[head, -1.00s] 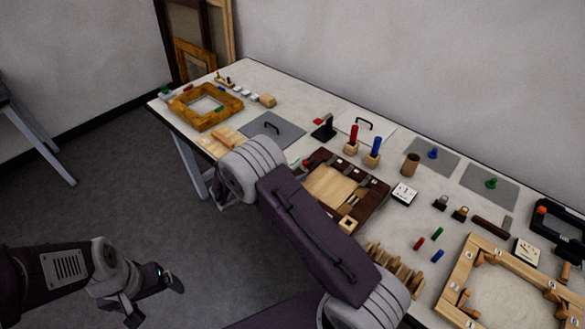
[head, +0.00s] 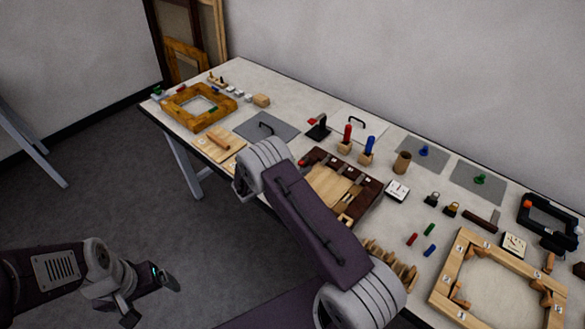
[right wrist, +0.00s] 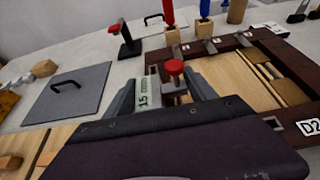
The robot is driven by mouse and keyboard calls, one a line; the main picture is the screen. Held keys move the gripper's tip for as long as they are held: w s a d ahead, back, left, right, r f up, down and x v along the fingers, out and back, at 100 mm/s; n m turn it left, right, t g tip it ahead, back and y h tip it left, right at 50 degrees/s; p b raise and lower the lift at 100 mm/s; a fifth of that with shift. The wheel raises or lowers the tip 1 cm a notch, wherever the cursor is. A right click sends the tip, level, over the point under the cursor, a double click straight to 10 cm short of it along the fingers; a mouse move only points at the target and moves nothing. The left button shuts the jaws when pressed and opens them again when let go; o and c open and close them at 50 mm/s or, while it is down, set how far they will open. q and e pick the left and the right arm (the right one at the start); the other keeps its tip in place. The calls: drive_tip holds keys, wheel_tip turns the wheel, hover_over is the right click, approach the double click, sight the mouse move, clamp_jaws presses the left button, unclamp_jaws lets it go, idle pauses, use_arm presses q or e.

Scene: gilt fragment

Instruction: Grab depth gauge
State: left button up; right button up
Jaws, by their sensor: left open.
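No thing is labelled as the depth gauge, so I cannot tell for sure which it is. In the right wrist view a small metal piece with a red knob (right wrist: 174,67) and a "15 mm" label (right wrist: 143,101) stands at the left edge of the dark wooden frame. My right gripper (right wrist: 160,84) is open, with one finger on each side of this piece; I cannot tell whether they touch it. A black stand with a red top (head: 317,127) is further back, also in the right wrist view (right wrist: 128,45). My left gripper (head: 152,299) is open and empty, off the table.
The dark wooden frame (head: 366,200) holds a pale panel. A grey plate with a black handle (head: 281,128) lies to its left. Red and blue handles (head: 348,134) stand in wooden blocks behind it. A pale wooden frame (head: 450,262) lies at the right.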

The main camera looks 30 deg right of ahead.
drive_tip(key=c, duration=1)
drive_tip(key=shift+r, duration=0.15)
drive_tip(key=shift+w+r, duration=0.1)
drive_tip(key=shift+r, duration=0.2)
drive_tip(key=s+d+r+b, duration=0.3)
drive_tip(key=s+d+r, duration=0.5)
drive_tip(key=r, duration=0.2)
drive_tip(key=shift+s, duration=0.25)
